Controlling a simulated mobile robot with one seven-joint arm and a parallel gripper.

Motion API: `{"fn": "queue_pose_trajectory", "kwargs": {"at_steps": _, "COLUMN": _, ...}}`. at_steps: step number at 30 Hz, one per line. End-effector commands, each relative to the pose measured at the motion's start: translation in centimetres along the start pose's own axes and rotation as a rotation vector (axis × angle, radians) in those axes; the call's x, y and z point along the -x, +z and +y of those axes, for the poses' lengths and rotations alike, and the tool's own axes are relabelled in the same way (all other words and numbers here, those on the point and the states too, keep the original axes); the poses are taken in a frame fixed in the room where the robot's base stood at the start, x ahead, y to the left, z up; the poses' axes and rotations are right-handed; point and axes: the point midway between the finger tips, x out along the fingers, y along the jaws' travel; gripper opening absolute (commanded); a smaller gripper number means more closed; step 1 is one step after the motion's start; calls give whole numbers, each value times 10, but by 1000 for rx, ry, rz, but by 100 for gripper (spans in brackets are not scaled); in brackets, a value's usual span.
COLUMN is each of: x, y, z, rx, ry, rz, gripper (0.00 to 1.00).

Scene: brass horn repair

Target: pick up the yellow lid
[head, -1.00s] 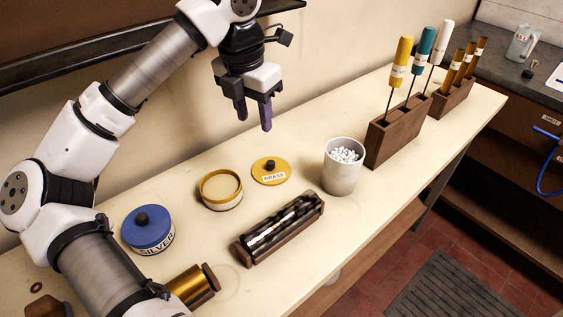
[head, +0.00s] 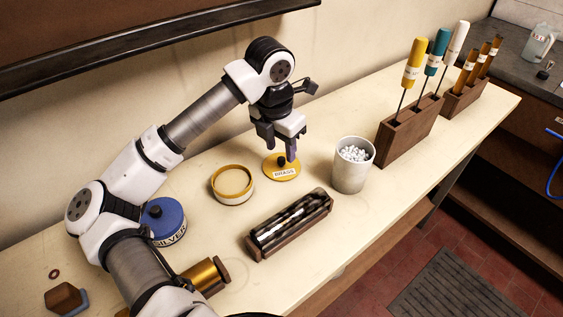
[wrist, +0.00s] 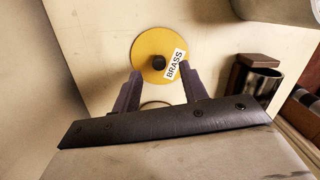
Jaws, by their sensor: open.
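The yellow lid (head: 283,172) is a flat disc with a dark knob and a BRASS label. It lies on the bench to the right of the open round tin (head: 232,185). My gripper (head: 279,155) is open and empty, pointing down just above the lid. In the wrist view the lid (wrist: 149,47) lies just beyond the tips of my fingers (wrist: 160,76), with its knob about midway between them. In the head view a finger hides part of the lid. I cannot tell the exact height of the fingertips.
A white cup of pellets (head: 352,167) stands close to the right of the lid. A dark wooden tray of rods (head: 289,226) lies in front. A blue SILVER tin (head: 165,222) is at left. A wooden block (head: 408,132) holds handled tools. The wall is behind.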

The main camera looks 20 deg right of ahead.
Motion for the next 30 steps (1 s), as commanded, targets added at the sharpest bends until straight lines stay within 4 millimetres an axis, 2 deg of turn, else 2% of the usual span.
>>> {"fn": "queue_pose_trajectory", "kwargs": {"at_steps": 6, "x": -25, "y": 0, "z": 1, "rx": 2, "ry": -2, "rz": -1, "gripper": 43}}
{"fn": "queue_pose_trajectory", "kwargs": {"at_steps": 15, "x": -31, "y": 0, "z": 1, "rx": 1, "ry": 0, "rz": -1, "gripper": 43}}
{"fn": "queue_pose_trajectory", "kwargs": {"at_steps": 25, "x": -30, "y": 0, "z": 1, "rx": 1, "ry": 0, "rz": -1, "gripper": 0}}
{"fn": "queue_pose_trajectory", "kwargs": {"at_steps": 30, "x": -30, "y": 0, "z": 1, "rx": 1, "ry": 0, "rz": -1, "gripper": 0}}
